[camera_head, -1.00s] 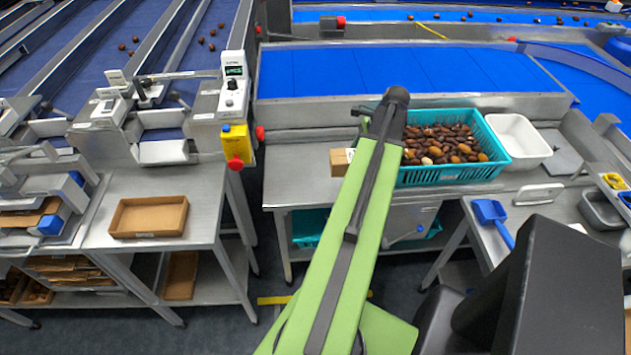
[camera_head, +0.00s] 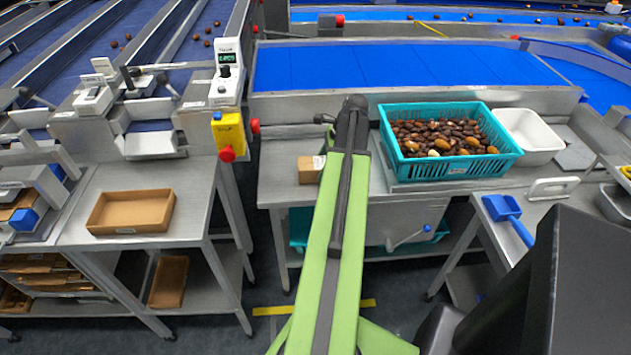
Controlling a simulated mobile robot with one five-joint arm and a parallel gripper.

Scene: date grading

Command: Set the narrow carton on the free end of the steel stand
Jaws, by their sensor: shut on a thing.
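The narrow carton (camera_head: 311,169) is a small brown box with a pale label on its right side. It shows just left of my green arm, over the left end of the steel stand (camera_head: 279,187). My gripper's jaws are hidden behind the arm, but the carton has moved along with it, so the gripper is shut on the carton. I cannot tell whether the carton touches the steel top. The left end of the stand around it is bare. A teal crate (camera_head: 452,171) full of dates stands on the stand right of my arm.
A white tub (camera_head: 541,148) stands right of the crate. A yellow box with a red button (camera_head: 228,136) is at the back left of the stand. A separate steel table with a shallow brown tray (camera_head: 130,222) lies across a gap to the left.

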